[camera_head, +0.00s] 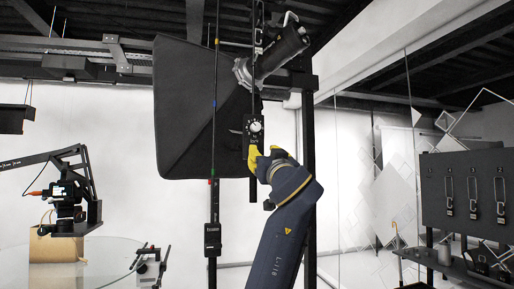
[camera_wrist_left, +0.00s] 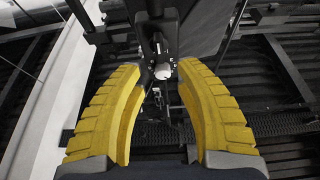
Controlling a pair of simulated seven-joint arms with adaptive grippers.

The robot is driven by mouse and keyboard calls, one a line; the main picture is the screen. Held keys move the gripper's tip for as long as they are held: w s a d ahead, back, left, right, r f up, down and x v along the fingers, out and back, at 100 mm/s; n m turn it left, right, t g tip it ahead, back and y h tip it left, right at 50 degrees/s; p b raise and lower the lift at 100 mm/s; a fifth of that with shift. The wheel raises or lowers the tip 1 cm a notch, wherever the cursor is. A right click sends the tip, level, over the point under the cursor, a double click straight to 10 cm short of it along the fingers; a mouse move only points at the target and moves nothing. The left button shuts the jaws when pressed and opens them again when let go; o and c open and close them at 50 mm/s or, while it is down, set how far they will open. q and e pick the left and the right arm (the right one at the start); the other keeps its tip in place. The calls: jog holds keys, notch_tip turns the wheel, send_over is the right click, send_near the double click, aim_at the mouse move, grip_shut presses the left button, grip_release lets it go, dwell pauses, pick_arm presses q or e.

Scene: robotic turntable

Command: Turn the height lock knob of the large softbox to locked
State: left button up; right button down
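The large softbox (camera_head: 185,110) is a black fabric hood hanging at the upper middle of the head view. A small black plate (camera_head: 247,139) with a pale round height lock knob (camera_head: 256,127) hangs at its right side. My left gripper (camera_head: 263,154) has yellow fingers and is just below the knob in this view. In the left wrist view the left gripper (camera_wrist_left: 162,68) is open, and the pale knob (camera_wrist_left: 162,71) shows between and beyond its fingertips. I cannot tell whether a finger touches it. The knob's marking is too small to read. My right gripper is not in view.
A vertical black pole (camera_head: 308,150) stands right of my left arm. A thin hanging rod (camera_head: 214,190) is to its left. A camera arm (camera_head: 72,190) and a brown bag (camera_head: 58,249) are at the left, by a round glass table (camera_head: 100,265). A black tool rack (camera_head: 468,190) stands at right.

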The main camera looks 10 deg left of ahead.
aim_at(258, 147)
pick_arm(q)
jog(key=shift+x, duration=3.85)
jog(key=shift+c, duration=0.4)
grip_shut()
